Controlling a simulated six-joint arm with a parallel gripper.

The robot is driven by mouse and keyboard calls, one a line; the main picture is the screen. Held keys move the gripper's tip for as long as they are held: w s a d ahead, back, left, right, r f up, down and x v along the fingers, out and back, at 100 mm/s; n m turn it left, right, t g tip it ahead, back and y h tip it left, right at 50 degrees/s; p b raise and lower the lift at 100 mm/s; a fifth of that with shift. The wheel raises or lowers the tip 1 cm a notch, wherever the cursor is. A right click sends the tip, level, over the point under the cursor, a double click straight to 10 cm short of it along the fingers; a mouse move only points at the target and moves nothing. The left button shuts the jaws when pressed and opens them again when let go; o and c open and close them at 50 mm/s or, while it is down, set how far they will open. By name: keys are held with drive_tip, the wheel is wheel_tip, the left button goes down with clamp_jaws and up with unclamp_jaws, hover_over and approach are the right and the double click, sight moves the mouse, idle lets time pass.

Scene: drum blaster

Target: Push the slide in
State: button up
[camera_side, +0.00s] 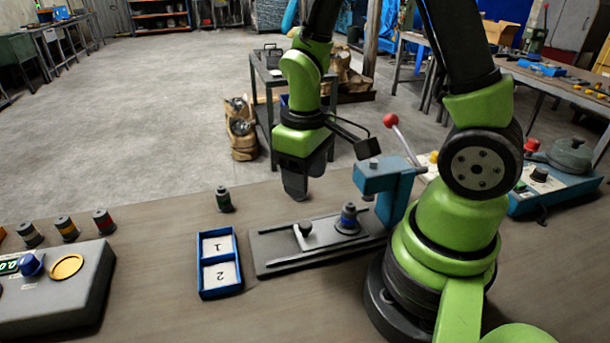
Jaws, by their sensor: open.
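The slide (290,247) is a grey metal plate on a base on the bench, with a small upright knob (303,229) near its middle.
A blue tray (237,262) with cells marked 1 and 2 lies left of the slide. A green-banded drum (223,199) stands behind it. Several drums and a grey control box (62,290) are at the left. A blue device (555,185) is at the right.

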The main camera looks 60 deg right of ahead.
sight(305, 223)
drive_tip(key=f+g, duration=0.2)
drive_tip(key=f, duration=0.3)
drive_tip(key=f+g, duration=0.2)
drive_tip(key=f, duration=0.2)
drive_tip(key=shift+w+f, duration=0.2)
drive_tip(key=shift+f, duration=0.2)
clamp_jaws()
drive_tip(key=shift+s+d+g, duration=0.3)
drive_tip(key=shift+s+d, duration=1.1)
